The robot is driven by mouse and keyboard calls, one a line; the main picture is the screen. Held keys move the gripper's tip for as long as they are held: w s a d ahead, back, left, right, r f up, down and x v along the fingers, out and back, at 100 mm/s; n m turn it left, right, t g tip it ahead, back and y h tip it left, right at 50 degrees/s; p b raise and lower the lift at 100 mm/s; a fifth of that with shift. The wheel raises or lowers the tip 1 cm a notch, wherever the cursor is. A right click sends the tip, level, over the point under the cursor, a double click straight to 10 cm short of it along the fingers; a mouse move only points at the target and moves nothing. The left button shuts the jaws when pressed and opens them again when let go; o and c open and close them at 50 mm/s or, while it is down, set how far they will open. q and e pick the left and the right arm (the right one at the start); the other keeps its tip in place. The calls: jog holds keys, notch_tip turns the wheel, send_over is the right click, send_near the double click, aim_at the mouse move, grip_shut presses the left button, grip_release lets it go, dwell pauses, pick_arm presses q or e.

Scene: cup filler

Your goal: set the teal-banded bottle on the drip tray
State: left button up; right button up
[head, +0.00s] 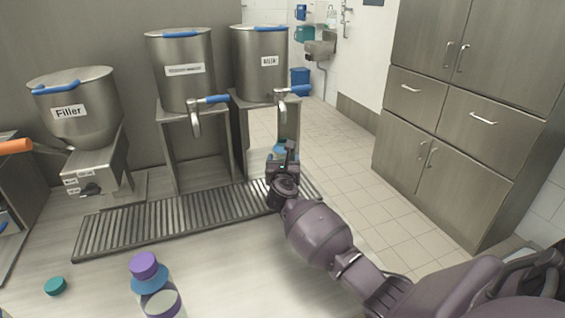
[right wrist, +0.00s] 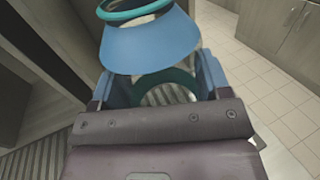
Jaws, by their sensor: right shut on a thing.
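My right gripper (head: 284,160) is shut on the teal-banded bottle over the right end of the drip tray (head: 150,222). In the right wrist view the bottle shows a blue sloped shoulder (right wrist: 150,45), a teal ring at its open mouth and a teal band between the blue fingers. The bottle looks upright. In the head view my gripper and arm hide most of it; I cannot tell whether its base touches the tray. My left gripper is not in view.
A bottle with a purple cap (head: 144,265) and a loose teal cap (head: 55,286) are on the counter in front of the tray. A filler hopper (head: 75,105) and two steel tanks (head: 183,70) with blue-handled taps stand behind. The tray's left and middle are clear.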

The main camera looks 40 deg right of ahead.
jog(key=shift+f, duration=0.1)
jog(key=o, duration=0.9)
jog(key=p+v, duration=0.1)
jog(key=v, duration=1.1)
jog(key=shift+r, duration=0.2)
